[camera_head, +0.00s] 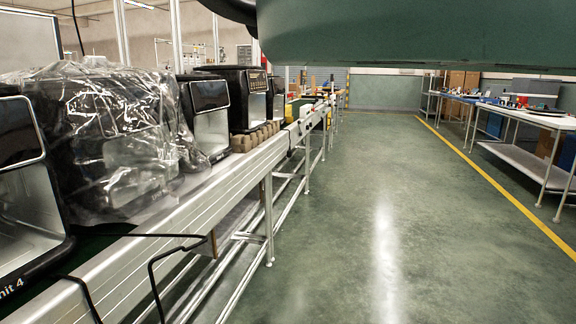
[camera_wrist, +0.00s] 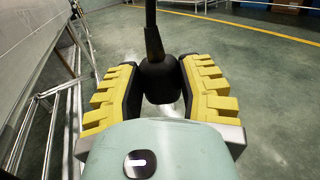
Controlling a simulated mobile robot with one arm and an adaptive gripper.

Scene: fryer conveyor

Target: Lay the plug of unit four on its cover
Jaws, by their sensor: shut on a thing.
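A black plug (camera_wrist: 158,80) on an upright black cable (camera_wrist: 151,25) is held between the two yellow-ridged fingers of my gripper (camera_wrist: 156,82) in the wrist view. The fingers are shut on it, over open floor beside the conveyor frame. In the head view, unit four (camera_head: 25,200), a black fryer with a clear front, stands at the left edge, partly cut off, its label showing only "nit 4". A black cable (camera_head: 155,270) hangs past the conveyor edge in front. The top cover of unit four is mostly out of view. My gripper is not visible in the head view.
A unit wrapped in clear plastic (camera_head: 110,140) stands just beyond unit four on the conveyor (camera_head: 190,215). More black units (camera_head: 245,95) follow. The green floor (camera_head: 370,220) to the right is open, with a workbench (camera_head: 530,115) at the far right.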

